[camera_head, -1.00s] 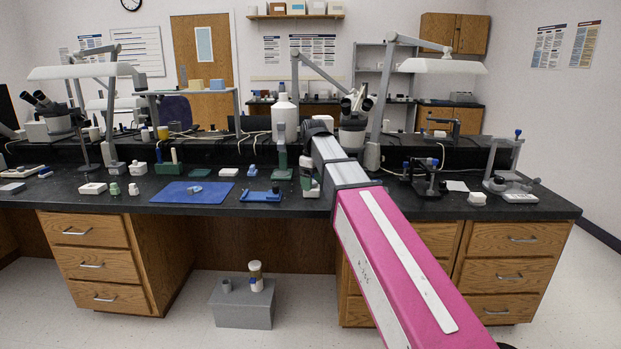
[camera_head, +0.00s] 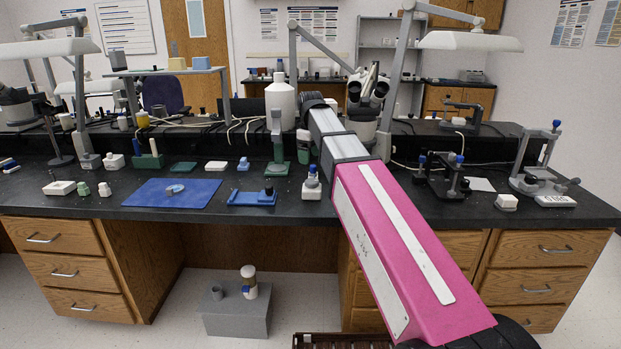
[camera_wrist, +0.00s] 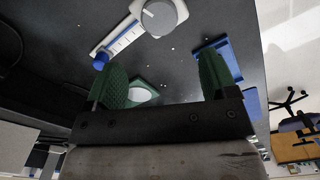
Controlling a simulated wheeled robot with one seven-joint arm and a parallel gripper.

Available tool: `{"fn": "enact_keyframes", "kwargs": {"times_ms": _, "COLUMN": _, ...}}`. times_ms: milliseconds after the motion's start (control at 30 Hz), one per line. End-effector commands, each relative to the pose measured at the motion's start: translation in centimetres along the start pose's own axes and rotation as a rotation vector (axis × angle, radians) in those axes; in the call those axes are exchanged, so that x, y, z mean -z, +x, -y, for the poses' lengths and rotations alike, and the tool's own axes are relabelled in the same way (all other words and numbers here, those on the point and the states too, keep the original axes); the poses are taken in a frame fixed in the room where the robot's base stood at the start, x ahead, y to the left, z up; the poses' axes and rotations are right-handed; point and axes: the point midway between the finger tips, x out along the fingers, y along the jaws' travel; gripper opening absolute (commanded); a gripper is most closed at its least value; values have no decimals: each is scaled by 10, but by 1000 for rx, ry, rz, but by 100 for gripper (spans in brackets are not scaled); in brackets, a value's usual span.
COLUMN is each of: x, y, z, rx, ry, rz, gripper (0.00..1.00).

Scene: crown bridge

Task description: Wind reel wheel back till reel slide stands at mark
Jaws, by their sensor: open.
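In the wrist view, a pale device shows at the top, with a round grey wheel (camera_wrist: 162,16) bearing a light pointer. A white scaled strip (camera_wrist: 125,37) runs down-left from it to a blue piece (camera_wrist: 100,60). These look like the reel wheel and its slide track; the mark cannot be made out. My gripper (camera_wrist: 162,68) is open, its two green fingers apart with nothing between them. The wheel lies beyond the fingertips, untouched. In the head view my arm reaches over the bench and mostly hides the gripper; I cannot surely pick out the reel there.
The black bench (camera_head: 140,205) carries a blue mat (camera_head: 172,194), a blue fixture (camera_head: 252,197), a white blue-topped piece (camera_head: 311,184) and a grey column on a green base (camera_head: 277,168). A black articulator-like stand (camera_head: 440,178) is right of my arm. A grey box (camera_head: 237,312) stands below.

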Motion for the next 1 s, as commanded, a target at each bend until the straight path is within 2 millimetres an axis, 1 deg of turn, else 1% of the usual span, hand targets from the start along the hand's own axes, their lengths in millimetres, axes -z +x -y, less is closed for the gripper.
{"fn": "enact_keyframes", "kwargs": {"times_ms": 300, "x": -1, "y": 50, "z": 1, "rx": 1, "ry": 0, "rz": 1, "gripper": 79}}
{"fn": "enact_keyframes", "kwargs": {"times_ms": 500, "x": 0, "y": 78, "z": 0, "rx": 1, "ry": 0, "rz": 1, "gripper": 79}}
{"fn": "enact_keyframes", "kwargs": {"times_ms": 733, "x": 0, "y": 95, "z": 0, "rx": 0, "ry": 0, "rz": 0, "gripper": 79}}
{"fn": "enact_keyframes", "kwargs": {"times_ms": 1000, "x": 0, "y": 97, "z": 0, "rx": -1, "ry": 0, "rz": 0, "gripper": 79}}
